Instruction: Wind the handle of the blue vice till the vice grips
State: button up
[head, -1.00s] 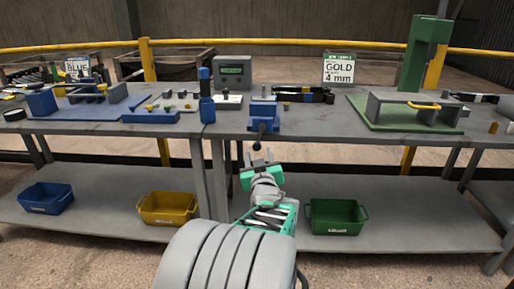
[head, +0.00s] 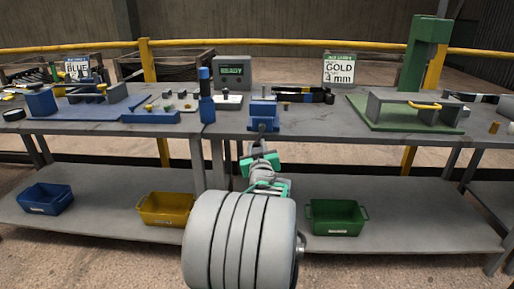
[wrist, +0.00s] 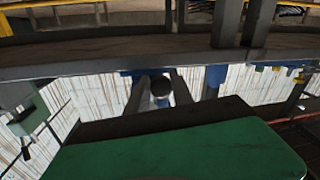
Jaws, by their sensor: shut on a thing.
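The blue vice (head: 264,112) stands at the front edge of the bench, right of the bench's middle post. My gripper (head: 262,148) is just below and in front of it, and hides the handle in the head view. In the wrist view, a dark round handle knob (wrist: 160,86) sits between my two grey fingers, which are shut on it. A strip of the vice's blue body (wrist: 139,72) shows beyond the fingers. I cannot see whether anything sits between the vice's jaws.
A display (head: 232,71) behind the vice reads "READY". A blue upright tool (head: 206,95) stands to the left, and a green fixture (head: 420,127) to the right. Blue (head: 47,199), yellow (head: 166,209) and green bins (head: 335,217) sit on the lower shelf.

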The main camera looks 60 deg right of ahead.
grip_shut()
jog(key=shift+w+a+r+m+b, duration=0.1)
jog(key=shift+w+m+b, duration=0.15)
jog(key=shift+m+b, duration=0.05)
dwell(0.7)
jog(key=shift+w+a+r+m+h+b, duration=0.25)
jog(key=shift+w+r+m+b, duration=0.4)
jog(key=shift+m, duration=0.9)
jog(key=shift+w+a+r+m+h+b, duration=0.25)
jog(key=shift+m+b, duration=0.75)
jog(key=shift+m, duration=0.6)
jog(key=shift+w+a+r+m+h+b, duration=0.25)
jog(key=shift+w+r+m+b, duration=0.45)
jog(key=shift+m, duration=0.85)
jog(key=shift+s+f, duration=0.1)
jog(key=shift+s, duration=0.1)
jog(key=shift+o, duration=2.3)
grip_release()
jog(key=shift+o, duration=1.1)
jog(key=shift+f, duration=0.1)
